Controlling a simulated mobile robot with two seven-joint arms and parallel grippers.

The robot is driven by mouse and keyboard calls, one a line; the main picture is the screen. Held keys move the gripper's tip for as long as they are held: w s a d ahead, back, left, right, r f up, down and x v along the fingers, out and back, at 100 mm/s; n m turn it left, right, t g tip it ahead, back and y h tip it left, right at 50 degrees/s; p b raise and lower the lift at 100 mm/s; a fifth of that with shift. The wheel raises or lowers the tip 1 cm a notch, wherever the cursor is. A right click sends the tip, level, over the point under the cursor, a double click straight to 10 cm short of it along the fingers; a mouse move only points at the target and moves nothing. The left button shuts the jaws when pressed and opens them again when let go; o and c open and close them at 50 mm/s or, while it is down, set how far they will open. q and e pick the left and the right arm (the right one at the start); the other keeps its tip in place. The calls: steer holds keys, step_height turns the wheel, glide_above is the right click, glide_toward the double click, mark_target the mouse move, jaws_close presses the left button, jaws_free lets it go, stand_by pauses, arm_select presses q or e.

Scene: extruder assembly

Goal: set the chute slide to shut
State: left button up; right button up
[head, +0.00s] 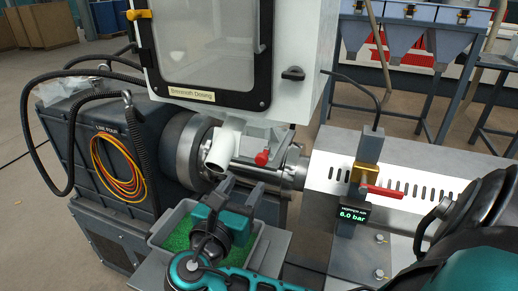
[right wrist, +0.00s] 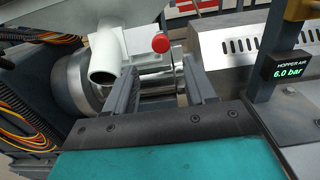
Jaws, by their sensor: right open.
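The chute slide shows as a red knob (head: 262,158) on the grey metal chute block under the white hopper cabinet, just right of the white spout (head: 222,150). In the right wrist view the red knob (right wrist: 160,43) stands beyond my fingertips, roughly between them. My right gripper (head: 243,183) is open and empty, below and in front of the knob and apart from it. Its two grey fingers also show in the right wrist view (right wrist: 161,66). I cannot tell the slide's position from the knob alone. My left gripper is not in view.
A grey tray (head: 283,246) with green contents lies under my right gripper. A red lever (head: 382,191) on a brass valve and a display (head: 352,215) reading 6.0 bar stand right. The cabinet (head: 300,40) overhangs the chute. Orange cable (head: 117,168) hangs left.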

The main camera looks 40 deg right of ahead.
mark_target(260, 161)
steer(key=x, duration=1.2)
steer(key=shift+w+d+r+b, duration=0.15)
steer(key=shift+d+b, duration=0.25)
jaws_close()
